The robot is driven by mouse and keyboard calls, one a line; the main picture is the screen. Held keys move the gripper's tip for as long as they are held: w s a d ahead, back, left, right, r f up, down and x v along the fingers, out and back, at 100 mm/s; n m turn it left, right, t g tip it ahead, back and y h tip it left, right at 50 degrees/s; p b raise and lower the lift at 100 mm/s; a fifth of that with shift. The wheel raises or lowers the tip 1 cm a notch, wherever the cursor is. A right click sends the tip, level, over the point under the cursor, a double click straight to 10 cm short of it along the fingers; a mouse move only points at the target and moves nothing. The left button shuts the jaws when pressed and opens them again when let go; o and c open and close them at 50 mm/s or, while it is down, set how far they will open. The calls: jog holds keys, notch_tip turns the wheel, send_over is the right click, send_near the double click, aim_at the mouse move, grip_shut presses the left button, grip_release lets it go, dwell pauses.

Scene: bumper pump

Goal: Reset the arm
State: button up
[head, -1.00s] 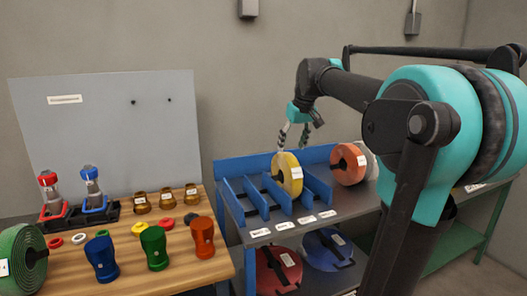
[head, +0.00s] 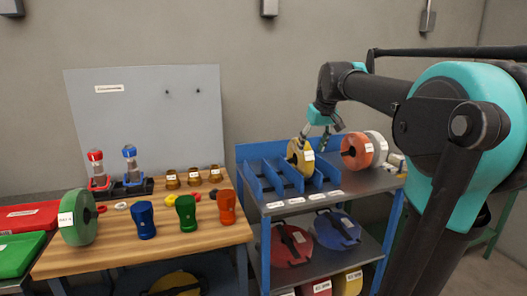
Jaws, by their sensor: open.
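My gripper (head: 322,138) hangs at the end of my arm above the blue rack shelf on the right. Its fingers are open. One finger is close to the top of the yellow reel (head: 301,157); I cannot tell whether they touch. The yellow reel stands upright in a slot of the blue divider rack (head: 266,178). An orange reel (head: 357,151) and a white reel (head: 377,146) stand to its right.
A wooden bench (head: 130,252) on the left holds a green reel (head: 77,217), blue, green and orange cups, and two pump parts on a black stand. Red (head: 292,245) and blue (head: 337,229) reels lie on the lower shelf. Red and green cases are at far left.

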jog(key=s+d+f+m, duration=0.1)
jog(key=s+f, duration=1.2)
jog(key=f, duration=0.3)
jog(key=s+d+f+m+h, duration=0.1)
jog(key=s+f+m, duration=0.1)
jog(key=s+f, duration=1)
notch_tip(320, 180, down, 5)
jog(key=shift+s+d+f, duration=0.1)
jog(key=shift+s+d, duration=0.15)
jog(key=shift+s, duration=0.1)
jog(key=shift+d, duration=0.1)
